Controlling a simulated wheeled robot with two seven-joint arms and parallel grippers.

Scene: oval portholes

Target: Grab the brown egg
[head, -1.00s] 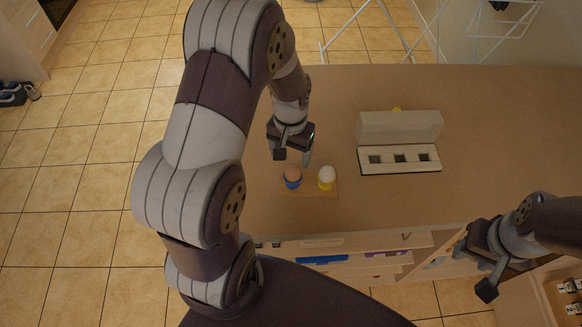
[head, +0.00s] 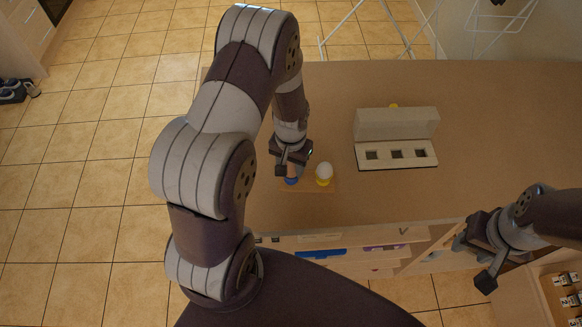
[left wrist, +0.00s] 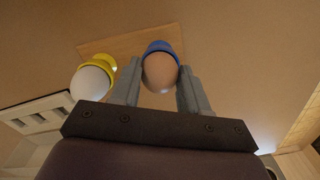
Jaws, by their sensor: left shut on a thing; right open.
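The brown egg (left wrist: 160,73) sits in a blue egg cup (left wrist: 162,46) in the left wrist view, between the two fingers of my left gripper (left wrist: 159,88). In the head view my left gripper (head: 292,173) is down over the blue cup (head: 291,181) and is shut on the egg, which it mostly hides. The cup stands on a small wooden board (head: 309,187). My right gripper (head: 474,262) is open and empty near the counter's front edge at the right.
A white egg (head: 324,170) in a yellow cup (head: 323,182) stands close to the right of the blue cup. An open pale carton (head: 397,125) with three dark square holes lies further right and back. The counter (head: 480,110) around it is largely clear.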

